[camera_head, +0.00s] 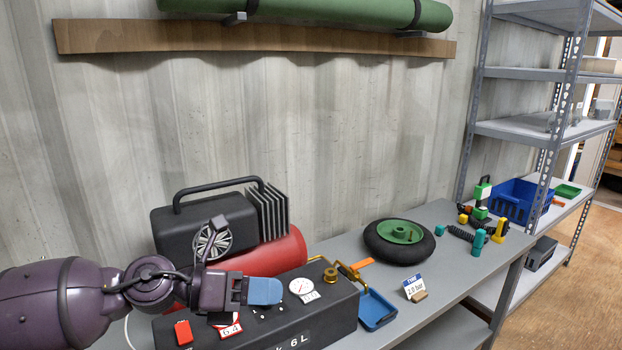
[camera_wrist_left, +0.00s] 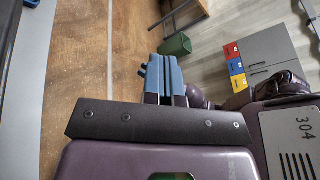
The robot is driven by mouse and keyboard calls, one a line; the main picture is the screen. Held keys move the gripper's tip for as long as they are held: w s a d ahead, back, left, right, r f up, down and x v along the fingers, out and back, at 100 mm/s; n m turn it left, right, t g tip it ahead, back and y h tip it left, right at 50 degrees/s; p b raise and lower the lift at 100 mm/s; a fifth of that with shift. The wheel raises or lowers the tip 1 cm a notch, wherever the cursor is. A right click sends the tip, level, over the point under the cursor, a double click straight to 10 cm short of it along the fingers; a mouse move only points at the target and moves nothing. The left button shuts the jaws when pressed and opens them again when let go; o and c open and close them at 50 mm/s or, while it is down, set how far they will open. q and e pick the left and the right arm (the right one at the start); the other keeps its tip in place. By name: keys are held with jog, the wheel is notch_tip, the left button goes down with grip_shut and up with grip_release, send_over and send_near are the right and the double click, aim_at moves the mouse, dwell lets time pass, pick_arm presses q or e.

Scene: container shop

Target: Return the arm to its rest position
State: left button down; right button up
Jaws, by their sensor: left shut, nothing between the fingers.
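My left arm comes in from the left in the head view, dark purple. Its gripper (camera_head: 264,291) with blue fingers is in front of the black compressor housing and over its front panel. In the left wrist view the two blue fingers of the left gripper (camera_wrist_left: 165,75) lie side by side, shut, with nothing between them. Whether the fingers touch the panel cannot be told from the head view. My right gripper is not in view.
The compressor has a red tank (camera_head: 262,262), a gauge (camera_head: 300,287) and a red switch (camera_head: 183,332). A wheel (camera_head: 399,241), a blue tray (camera_head: 376,309) and a "2.0 bar" card (camera_head: 413,287) are on the grey bench (camera_head: 455,262). A shelf rack (camera_head: 515,74) stands right.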

pick_arm(q)
jog(key=w+a+f+n+t+y, duration=0.3)
jog(key=n+t, duration=0.4)
jog(key=n, duration=0.6)
jog(key=w+a+f+n+t+y, duration=0.2)
jog(key=w+a+f+n+t, duration=0.3)
jog(key=n, duration=0.9)
jog(key=s+a+f+n+t+y, duration=0.1)
jog(key=s+a+f+n+y, duration=0.2)
jog(key=f+n, duration=0.2)
jog(key=s+a+f+n+y, duration=0.3)
jog(key=f+n, duration=0.1)
jog(key=f, duration=0.1)
jog(key=s+a+f+n+g+y, duration=0.2)
jog(key=s+a+f+n, duration=0.1)
jog(key=s+f, duration=0.5)
jog(key=s+a+f+n+g+y, duration=0.2)
jog(key=s+a+f+n, duration=0.2)
jog(key=s+f, duration=0.5)
jog(key=shift+s+f+y, duration=0.15)
jog(key=shift+s+y, duration=0.25)
jog(key=shift+s, duration=0.55)
